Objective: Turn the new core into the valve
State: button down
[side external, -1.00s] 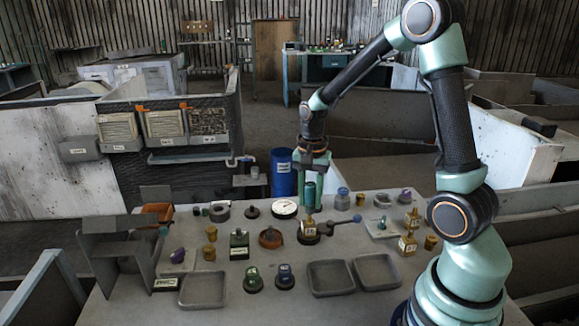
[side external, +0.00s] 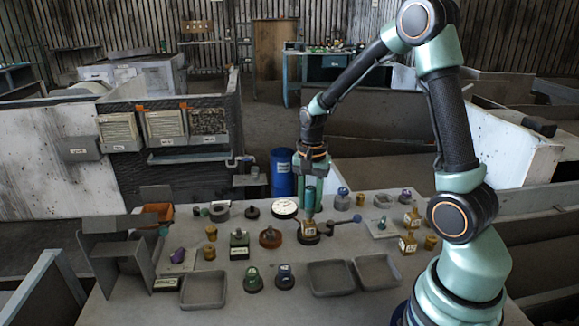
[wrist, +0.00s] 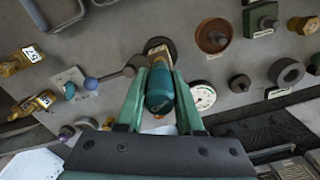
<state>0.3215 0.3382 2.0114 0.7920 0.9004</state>
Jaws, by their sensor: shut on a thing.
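My gripper (side external: 311,203) points straight down over the middle of the bench and is shut on a teal cylinder (side external: 310,197). In the wrist view the teal cylinder (wrist: 160,88) stands between the two green fingers (wrist: 160,98). Its lower end is at the brass valve (side external: 308,228), which sits on a dark round base. The brass valve also shows just beyond the cylinder in the wrist view (wrist: 157,47). I cannot make out a separate core; the junction of cylinder and valve is too small and partly hidden.
A lever with a dark ball (side external: 330,226) extends right of the valve. A dial gauge (side external: 285,207) and an orange-brown dish (side external: 270,237) stand to the left. Two grey trays (side external: 331,276) (side external: 376,270) lie in front. Tagged brass fittings (side external: 408,243) stand to the right.

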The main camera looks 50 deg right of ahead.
jog(key=shift+f, duration=1)
dwell(0.6)
jog(key=m, duration=0.4)
dwell(0.3)
jog(key=shift+m, duration=2)
jog(key=shift+m, duration=2)
